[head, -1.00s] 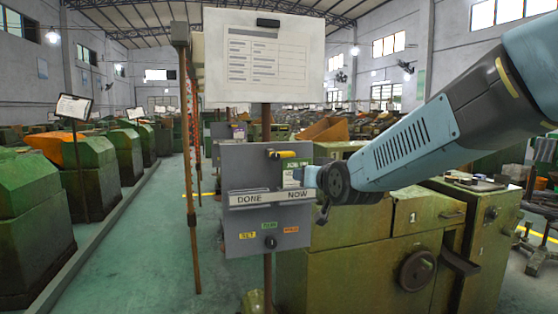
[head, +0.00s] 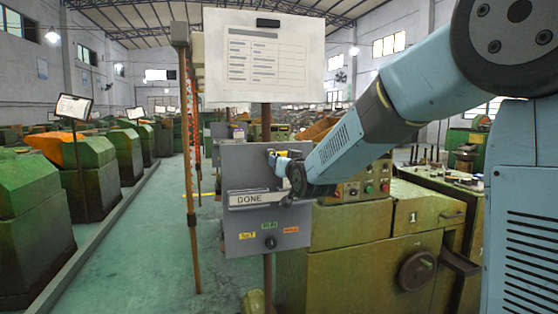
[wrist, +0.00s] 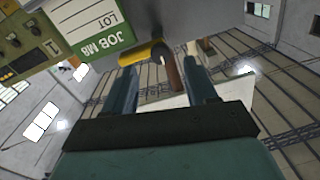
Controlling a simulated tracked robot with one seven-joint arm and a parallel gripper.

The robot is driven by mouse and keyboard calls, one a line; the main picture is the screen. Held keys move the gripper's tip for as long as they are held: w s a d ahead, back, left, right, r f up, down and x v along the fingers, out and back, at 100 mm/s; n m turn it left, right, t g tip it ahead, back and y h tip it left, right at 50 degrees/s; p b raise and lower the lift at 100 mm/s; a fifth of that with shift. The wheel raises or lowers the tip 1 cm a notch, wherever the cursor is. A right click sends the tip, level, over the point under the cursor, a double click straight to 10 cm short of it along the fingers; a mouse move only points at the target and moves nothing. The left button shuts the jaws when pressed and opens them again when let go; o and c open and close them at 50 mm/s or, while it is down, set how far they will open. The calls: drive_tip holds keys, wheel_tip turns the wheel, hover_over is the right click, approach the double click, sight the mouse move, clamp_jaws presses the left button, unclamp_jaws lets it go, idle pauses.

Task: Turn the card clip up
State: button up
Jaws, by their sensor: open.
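The card clip (wrist: 141,53) is a yellow lever on a dark pivot at the panel's upper edge. In the wrist view, which is turned over, it lies nearly level, pointing left. The green and white job card (wrist: 95,27) is beside it. In the head view my gripper hides most of the clip (head: 271,153) and the card. My gripper (wrist: 162,62) is open, its fingers on either side of the clip area; I cannot tell whether they touch it. In the head view my gripper (head: 279,165) is at the grey panel's (head: 240,168) upper right.
A white sheet board (head: 262,55) stands above the panel on a post. A DONE strip (head: 250,198) and a black knob (head: 270,242) are lower on the panel. A green machine (head: 350,260) stands close at the right. The aisle at the left is clear.

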drive_tip(key=shift+x, duration=2.6)
drive_tip(key=shift+c, duration=0.5)
clamp_jaws()
drive_tip(key=shift+d, duration=0.1)
